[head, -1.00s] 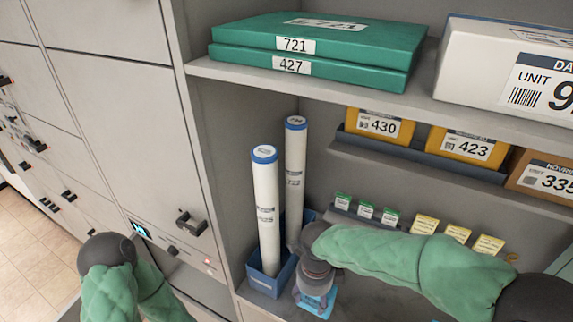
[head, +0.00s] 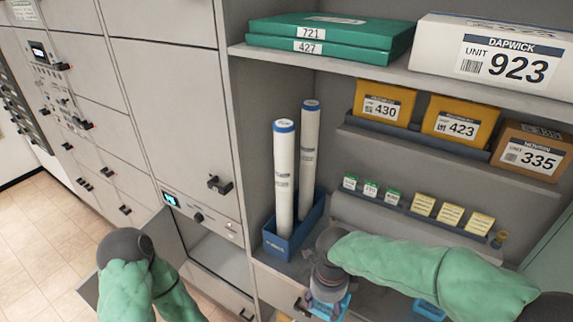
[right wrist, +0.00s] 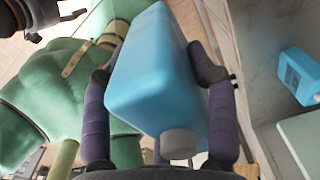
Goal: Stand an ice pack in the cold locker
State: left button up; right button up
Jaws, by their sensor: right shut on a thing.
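My right gripper (right wrist: 160,100) is shut on a blue ice pack (right wrist: 150,75) with a grey cap; the cap points toward the wrist. In the head view the same pack (head: 338,308) shows below my right gripper (head: 328,296), in front of the shelving. A second blue ice pack (head: 430,311) sits to the right, partly behind my arm; a blue pack (right wrist: 302,76) also shows at the right of the wrist view. An open locker compartment (head: 220,262), under a panel with a lit display (head: 170,199), is left of the shelving. My left gripper is out of view.
A blue holder (head: 283,247) with two upright white tubes (head: 284,180) stands between the open compartment and my right gripper. Green boxes (head: 330,45), a white parcel (head: 490,55) and yellow boxes (head: 450,119) fill the shelves above. Shut lockers line the left.

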jog(key=shift+w+d+f+n, duration=0.1)
jog(key=shift+w+f+n, duration=0.1)
jog(key=shift+w, duration=0.25)
jog(key=shift+w+d+f+n, duration=0.1)
jog(key=shift+w+f+n, duration=0.1)
jog(key=shift+w, duration=0.25)
jog(key=shift+w+f+n, duration=0.1)
jog(key=shift+w+n, duration=0.05)
jog(key=shift+n, duration=0.15)
jog(key=shift+d+f+n, duration=0.1)
jog(key=shift+d+n, duration=0.15)
jog(key=shift+n, duration=0.45)
jog(key=shift+w+d+f+n, duration=0.15)
jog(key=shift+f+n, duration=0.1)
jog(key=shift+n, duration=0.15)
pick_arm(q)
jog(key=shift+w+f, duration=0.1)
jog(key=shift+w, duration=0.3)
pick_arm(e)
jog(key=w+d+f+n, duration=0.2)
jog(key=f+n, duration=0.1)
jog(key=n, duration=0.3)
jog(key=w+d+f+n, duration=0.2)
jog(key=d+f+n, duration=0.1)
jog(key=n, duration=0.4)
jog(key=w+d+f+n, duration=0.2)
jog(key=f+n, duration=0.1)
jog(key=n, duration=0.4)
jog(key=shift+w+d, duration=0.1)
jog(key=shift+d, duration=0.15)
